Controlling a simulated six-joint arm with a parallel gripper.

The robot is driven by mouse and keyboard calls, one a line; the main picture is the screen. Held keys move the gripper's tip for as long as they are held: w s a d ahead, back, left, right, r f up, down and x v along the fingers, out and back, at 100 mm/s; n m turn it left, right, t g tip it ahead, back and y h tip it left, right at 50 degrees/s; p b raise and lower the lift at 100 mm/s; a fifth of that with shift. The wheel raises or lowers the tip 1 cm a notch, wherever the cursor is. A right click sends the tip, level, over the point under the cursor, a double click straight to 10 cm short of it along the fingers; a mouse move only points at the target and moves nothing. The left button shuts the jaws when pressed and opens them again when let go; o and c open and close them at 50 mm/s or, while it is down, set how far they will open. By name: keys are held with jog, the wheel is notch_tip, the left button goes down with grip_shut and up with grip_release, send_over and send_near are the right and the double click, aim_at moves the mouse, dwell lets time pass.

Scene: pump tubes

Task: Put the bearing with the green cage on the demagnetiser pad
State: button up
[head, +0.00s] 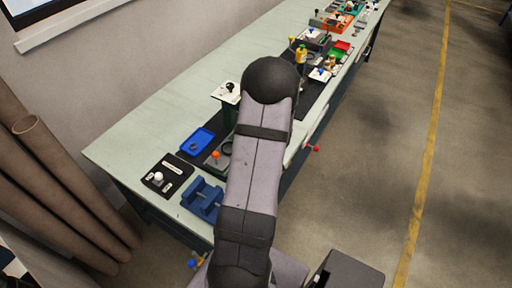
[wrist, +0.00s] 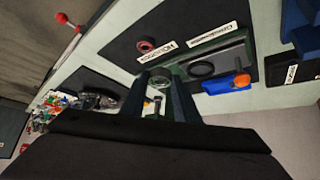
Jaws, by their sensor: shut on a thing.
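In the wrist view my gripper (wrist: 160,98) has its two dark fingers closed about a small ring with a greenish cage (wrist: 158,82), which looks like the green-caged bearing. It is held at the fingertips, and how far it is above the bench is hard to tell. A dark pad with two white labels (wrist: 205,35) lies beyond; one label seems to read "Demagnetiser", though the text is blurred. A dark ring with a red centre (wrist: 146,46) sits on this dark area. In the head view my arm hides the gripper and the bearing.
A black ring (wrist: 201,68) lies on a green-edged fixture near an orange knob (wrist: 242,80). A blue tray (head: 197,140), a blue vise-like block (head: 202,198) and a black panel with a white knob (head: 165,175) occupy the near bench. Bare bench (head: 150,125) lies at left.

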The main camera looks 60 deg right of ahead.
jog(key=shift+w, duration=0.1)
jog(key=w+a+n, duration=0.1)
jog(key=w+a, duration=0.2)
jog(key=w, duration=0.1)
jog(key=w+a+n+t+y+b, duration=0.1)
jog(key=w+a, duration=0.1)
jog(key=w, duration=0.3)
jog(key=w+a+n+y, duration=0.1)
jog(key=w+a, duration=0.2)
jog(key=w, duration=0.1)
jog(key=shift+w+a+n+t+b, duration=0.3)
jog(key=shift+w+a+n, duration=0.05)
jog(key=shift+n, duration=0.05)
jog(key=w+a+r+n+b, duration=0.1)
jog(key=w+a+r, duration=0.1)
jog(key=w+a, duration=1)
jog(key=shift+w+r+y+b, duration=0.15)
jog(key=shift+r+y+b, duration=0.15)
jog(key=shift+r, duration=0.1)
jog(key=shift+f, duration=0.1)
jog(key=b, duration=0.4)
send_near(170, 166)
jog(key=w, duration=0.1)
jog(key=w+d, duration=0.1)
jog(key=shift+w+d+r, duration=0.15)
jog(key=shift+w+r, duration=0.2)
jog(key=shift+r, duration=0.05)
jog(key=shift+f+b, duration=1.2)
jog(key=shift+f, duration=1.15)
